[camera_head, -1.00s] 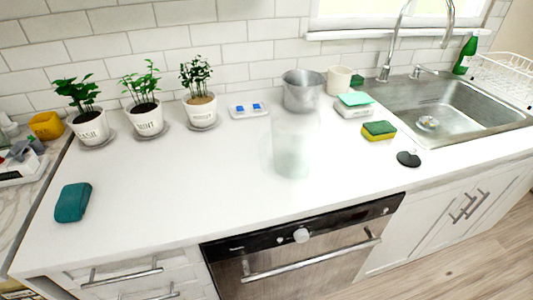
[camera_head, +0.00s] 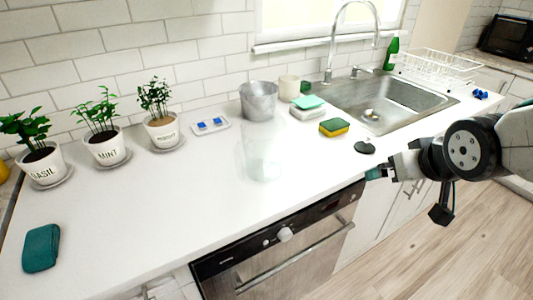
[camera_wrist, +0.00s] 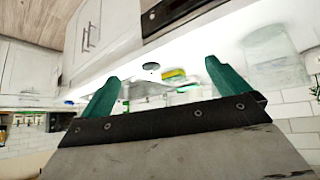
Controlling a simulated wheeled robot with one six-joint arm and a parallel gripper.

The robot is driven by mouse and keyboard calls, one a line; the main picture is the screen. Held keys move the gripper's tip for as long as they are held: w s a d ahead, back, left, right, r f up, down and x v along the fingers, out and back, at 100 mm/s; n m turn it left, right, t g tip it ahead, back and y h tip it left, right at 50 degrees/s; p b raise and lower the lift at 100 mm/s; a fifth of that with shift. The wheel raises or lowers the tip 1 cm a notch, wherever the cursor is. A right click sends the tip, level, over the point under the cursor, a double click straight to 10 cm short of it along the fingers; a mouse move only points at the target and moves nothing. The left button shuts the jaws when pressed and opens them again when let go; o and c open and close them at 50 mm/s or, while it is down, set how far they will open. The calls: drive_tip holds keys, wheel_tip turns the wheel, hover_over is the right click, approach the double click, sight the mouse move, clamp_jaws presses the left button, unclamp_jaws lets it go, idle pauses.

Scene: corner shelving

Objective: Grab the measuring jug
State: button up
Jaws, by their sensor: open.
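The measuring jug (camera_head: 263,158) is a clear, nearly see-through container standing upright on the white countertop, in front of the grey metal pot. It also shows in the wrist view, at the upper right (camera_wrist: 272,52), beyond the right finger. My gripper (camera_head: 374,174) is at the counter's front edge, to the right of the jug and apart from it. In the wrist view its two green fingers (camera_wrist: 161,80) are spread with nothing between them. The jug's handle is hard to make out.
A metal pot (camera_head: 258,101) stands behind the jug. A yellow-green sponge (camera_head: 334,127) and a black round stopper (camera_head: 365,147) lie to its right, near the sink (camera_head: 385,100). Potted herbs (camera_head: 109,147) stand at the left.

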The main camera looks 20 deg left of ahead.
sight(275, 160)
drive_tip(key=a+f+n+y, duration=0.1)
drive_tip(key=a+y, duration=0.1)
drive_tip(key=a, duration=0.6)
drive_tip(key=a+f+n+t+y, duration=0.1)
drive_tip(key=a+f+n+y, duration=0.1)
drive_tip(key=a, duration=0.6)
drive_tip(key=a+f+n+y, duration=0.2)
drive_tip(key=a+y, duration=0.2)
drive_tip(key=a, duration=0.4)
drive_tip(key=shift+w+f, duration=0.1)
drive_tip(key=shift+w, duration=0.25)
drive_tip(key=shift+t, duration=0.3)
drive_tip(key=x, duration=0.6)
drive_tip(key=shift+a+f, duration=0.1)
drive_tip(key=shift+a, duration=0.1)
drive_tip(key=shift+w+a+f, duration=0.1)
drive_tip(key=shift+w+a, duration=0.2)
drive_tip(key=shift+w, duration=0.05)
drive_tip(key=c, duration=0.7)
